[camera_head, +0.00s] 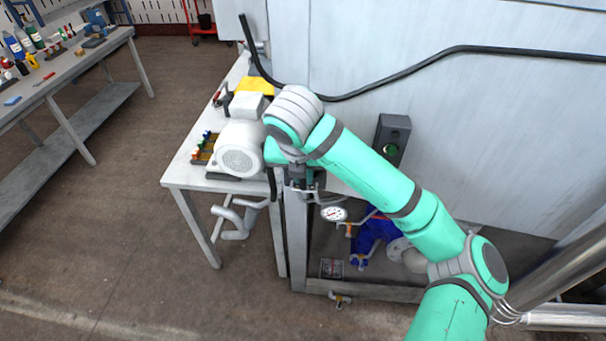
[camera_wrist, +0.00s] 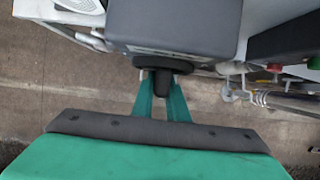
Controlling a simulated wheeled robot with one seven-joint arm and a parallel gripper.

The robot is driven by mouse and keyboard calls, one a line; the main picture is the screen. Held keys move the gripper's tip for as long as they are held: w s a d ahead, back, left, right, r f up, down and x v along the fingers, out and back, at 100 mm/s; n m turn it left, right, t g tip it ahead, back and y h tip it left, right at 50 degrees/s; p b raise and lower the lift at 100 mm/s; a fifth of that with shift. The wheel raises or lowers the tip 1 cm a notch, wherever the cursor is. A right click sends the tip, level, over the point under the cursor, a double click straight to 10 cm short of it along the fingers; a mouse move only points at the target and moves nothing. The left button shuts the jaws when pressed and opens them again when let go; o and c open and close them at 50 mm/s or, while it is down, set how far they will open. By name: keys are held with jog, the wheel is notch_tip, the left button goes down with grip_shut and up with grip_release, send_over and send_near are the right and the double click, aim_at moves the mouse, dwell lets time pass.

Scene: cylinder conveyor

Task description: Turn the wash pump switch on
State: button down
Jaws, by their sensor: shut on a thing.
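In the wrist view a dark grey box (camera_wrist: 175,25) fills the top middle. A black rotary switch knob (camera_wrist: 163,66) sticks out of its face. I take this to be the wash pump switch; its label is too unclear to read. My gripper (camera_wrist: 163,88) has its two green fingers on either side of the knob's handle and is shut on it. The knob's exact angle is hard to tell. In the head view my arm covers the switch and the fingers.
A control box (camera_head: 391,138) with a green button hangs on the grey wall to the right. A white table (camera_head: 185,173) with a motor (camera_head: 240,148) stands close on the left. A pressure gauge (camera_head: 333,213) and blue pump (camera_head: 375,235) sit below. Open floor lies front left.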

jog(key=c, duration=1.7)
grip_release()
jog(key=shift+f, duration=0.1)
jog(key=shift+c, duration=0.2)
jog(key=v, duration=1)
jog(key=shift+r, duration=0.4)
jog(key=shift+s+a, duration=0.1)
